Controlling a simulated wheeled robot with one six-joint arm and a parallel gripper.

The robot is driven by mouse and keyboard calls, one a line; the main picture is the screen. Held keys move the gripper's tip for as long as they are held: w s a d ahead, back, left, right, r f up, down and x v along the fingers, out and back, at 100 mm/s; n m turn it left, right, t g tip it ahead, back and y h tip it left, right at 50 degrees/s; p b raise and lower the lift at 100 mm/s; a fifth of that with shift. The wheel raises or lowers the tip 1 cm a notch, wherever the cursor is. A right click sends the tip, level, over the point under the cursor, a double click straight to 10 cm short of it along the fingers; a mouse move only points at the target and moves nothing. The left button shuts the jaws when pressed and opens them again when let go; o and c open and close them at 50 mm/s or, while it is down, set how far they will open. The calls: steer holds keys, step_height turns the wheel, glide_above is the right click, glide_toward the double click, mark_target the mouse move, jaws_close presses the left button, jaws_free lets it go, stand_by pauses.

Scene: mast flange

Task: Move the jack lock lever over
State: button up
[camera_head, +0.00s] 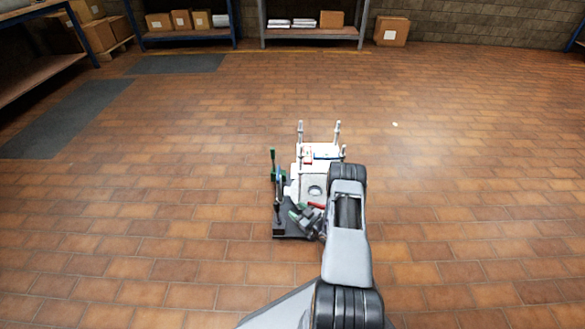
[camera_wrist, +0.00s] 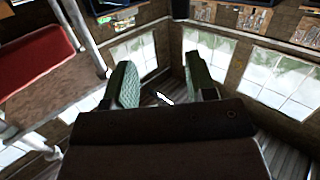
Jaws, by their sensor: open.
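The mast flange fixture (camera_head: 314,187) stands on the floor, with a pale plate, several upright posts and a dark base. An upright lever with a green handle (camera_head: 272,160) rises at its left side. A short red bar (camera_head: 316,205) lies near its front, close to my gripper. I cannot tell which of these is the jack lock lever. My gripper (camera_head: 298,212) is low at the fixture's front, right of the green-handled lever and apart from it. In the wrist view my gripper (camera_wrist: 164,86) is open, with green pads and nothing held between them. My arm hides the fixture's right front.
Brick-tiled floor (camera_head: 450,180) is clear around the fixture. Shelves with boxes (camera_head: 190,22) and a loose carton (camera_head: 391,31) stand at the far wall. In the wrist view a red part (camera_wrist: 35,55) and a pale post (camera_wrist: 80,25) are at the left, near the fingers.

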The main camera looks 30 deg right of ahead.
steer(key=w+r+g+h+p, duration=0.1)
steer(key=w+r+g+p, duration=0.1)
steer(key=r, duration=0.6)
steer(key=w+d+r+g+h+p, duration=0.1)
steer(key=w+r, duration=0.3)
steer(key=r, duration=0.5)
steer(key=shift+w+g+h+p, duration=0.35)
steer(key=shift+g+h+p, duration=0.05)
steer(key=shift+h+p, duration=0.3)
